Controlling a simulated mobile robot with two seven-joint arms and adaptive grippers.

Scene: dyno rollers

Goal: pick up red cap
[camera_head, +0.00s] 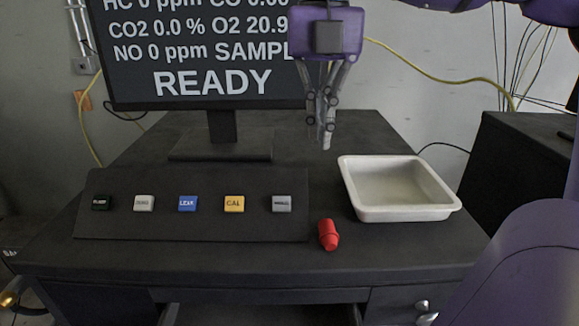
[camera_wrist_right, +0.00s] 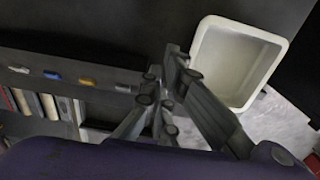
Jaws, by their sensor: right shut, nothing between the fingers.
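The red cap (camera_head: 328,235) lies on the dark desk in the head view, near the front edge, between the button panel and the white tray. My right gripper (camera_head: 326,146) hangs above the desk with its fingers pointing down. It is shut and empty, and shows higher in the picture than the cap, apart from it. In the right wrist view the closed fingers (camera_wrist_right: 163,85) show in the middle, and I cannot make out the cap there. My left gripper is not in view.
The white tray (camera_head: 350,199) stands right of the cap; it also shows in the right wrist view (camera_wrist_right: 201,52). A sloped panel (camera_head: 160,225) with several coloured buttons lies left of the cap. A monitor (camera_head: 130,60) stands behind. The desk in front of the tray is clear.

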